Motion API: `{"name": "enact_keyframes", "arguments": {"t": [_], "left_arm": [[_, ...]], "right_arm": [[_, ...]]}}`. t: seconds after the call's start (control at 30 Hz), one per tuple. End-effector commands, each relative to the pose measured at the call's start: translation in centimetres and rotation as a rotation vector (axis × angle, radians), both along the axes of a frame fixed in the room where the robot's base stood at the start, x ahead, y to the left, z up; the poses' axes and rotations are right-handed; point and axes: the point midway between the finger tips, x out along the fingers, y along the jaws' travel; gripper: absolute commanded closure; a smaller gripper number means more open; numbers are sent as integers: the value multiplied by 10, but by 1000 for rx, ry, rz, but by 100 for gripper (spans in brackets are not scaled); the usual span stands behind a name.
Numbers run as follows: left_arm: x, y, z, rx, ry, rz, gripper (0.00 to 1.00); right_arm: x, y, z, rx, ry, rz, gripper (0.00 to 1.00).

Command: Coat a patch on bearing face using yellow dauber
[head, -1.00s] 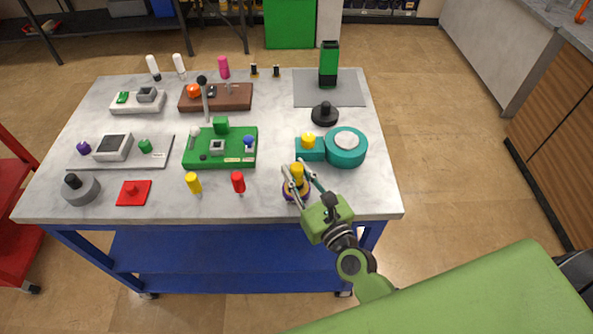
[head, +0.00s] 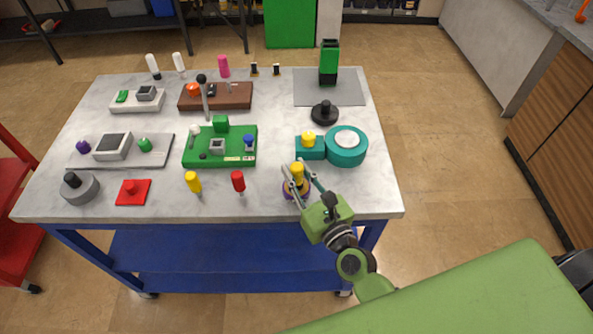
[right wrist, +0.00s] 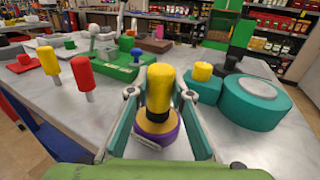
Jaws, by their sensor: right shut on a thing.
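A yellow-topped dauber (head: 297,173) with a dark collar stands upright in a purple round base (head: 287,189) near the table's front right. My right gripper (head: 300,168) is around the yellow handle and shut on it. In the right wrist view the yellow handle (right wrist: 160,90) is between the two fingers, above the purple base (right wrist: 157,133). I cannot tell whether the dauber is clear of the base. A teal round block (head: 346,158) with a pale grey top face (head: 346,139), perhaps the bearing face, stands behind to the right. My left gripper is not in view.
A teal block with a yellow knob (head: 308,139) adjoins the round block. A black knob (head: 324,113) stands behind. Red (head: 238,181) and yellow (head: 193,182) handled tools stand to the left, with a green board (head: 240,160) behind them. The front right table corner is clear.

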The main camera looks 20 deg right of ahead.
Motion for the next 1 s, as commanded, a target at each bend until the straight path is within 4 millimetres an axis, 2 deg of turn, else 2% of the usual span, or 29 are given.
{"name": "enact_keyframes", "arguments": {"t": [1.0], "left_arm": [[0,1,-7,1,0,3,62]], "right_arm": [[0,0,-9,-1,2,1,98]]}}
